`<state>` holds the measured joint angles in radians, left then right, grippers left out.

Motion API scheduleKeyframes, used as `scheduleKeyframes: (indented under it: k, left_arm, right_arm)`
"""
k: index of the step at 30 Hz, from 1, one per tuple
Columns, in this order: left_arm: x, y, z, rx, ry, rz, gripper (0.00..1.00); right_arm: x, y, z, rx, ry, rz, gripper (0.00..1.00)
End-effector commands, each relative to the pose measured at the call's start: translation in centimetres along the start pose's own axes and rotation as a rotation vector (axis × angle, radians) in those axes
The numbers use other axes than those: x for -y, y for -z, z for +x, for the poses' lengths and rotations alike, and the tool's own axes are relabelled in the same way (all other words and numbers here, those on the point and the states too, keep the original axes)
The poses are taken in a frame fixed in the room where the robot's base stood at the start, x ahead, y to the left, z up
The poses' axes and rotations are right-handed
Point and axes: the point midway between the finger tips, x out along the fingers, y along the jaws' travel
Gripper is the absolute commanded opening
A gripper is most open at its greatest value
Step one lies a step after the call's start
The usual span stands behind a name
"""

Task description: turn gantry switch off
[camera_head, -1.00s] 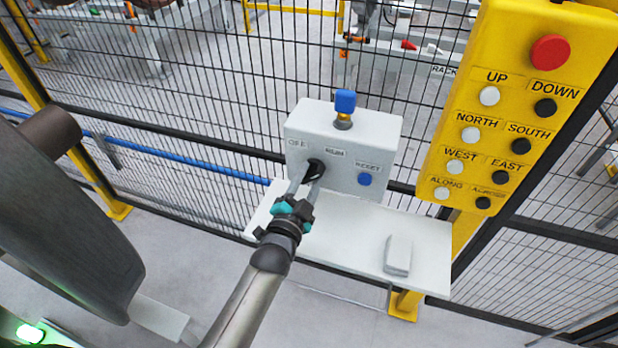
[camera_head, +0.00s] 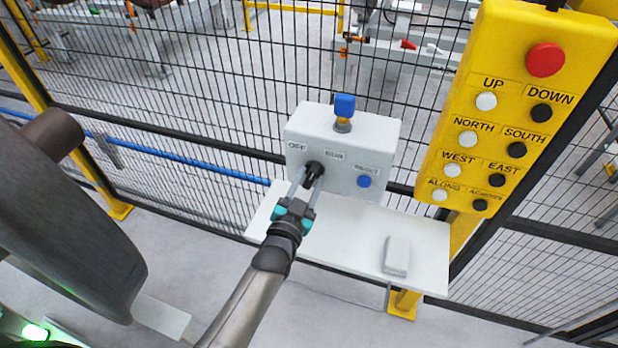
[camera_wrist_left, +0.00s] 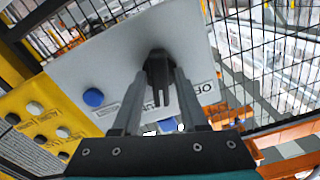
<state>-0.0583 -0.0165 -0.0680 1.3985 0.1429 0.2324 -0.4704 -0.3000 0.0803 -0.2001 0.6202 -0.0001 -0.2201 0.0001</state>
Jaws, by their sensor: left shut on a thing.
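The gantry switch is a black rotary knob (camera_head: 314,168) on the front of a light grey control box (camera_head: 350,150). The labels OFF and RUN sit above the knob. My left gripper (camera_head: 310,183) has its two fingers closed on the knob from the front. In the left wrist view the fingers (camera_wrist_left: 160,90) lie on either side of the dark knob (camera_wrist_left: 158,66). The fingers partly hide the knob, so its exact pointing direction is hard to tell. My right gripper is not in view.
A blue button (camera_head: 364,181) marked RESET is right of the knob, and a blue-topped lamp (camera_head: 344,104) stands on the box. A white shelf (camera_head: 340,250) below holds a small grey block (camera_head: 396,256). A yellow button panel (camera_head: 515,110) and mesh fence stand close by.

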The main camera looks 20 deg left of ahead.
Motion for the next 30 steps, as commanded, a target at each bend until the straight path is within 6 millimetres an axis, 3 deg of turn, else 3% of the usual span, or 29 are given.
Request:
scheduleKeyframes:
  k: [30]
  left_arm:
    - [-0.09, -0.10, -0.05, 0.003, 0.000, -0.921, 0.00]
  right_arm:
    - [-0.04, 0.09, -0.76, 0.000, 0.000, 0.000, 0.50]
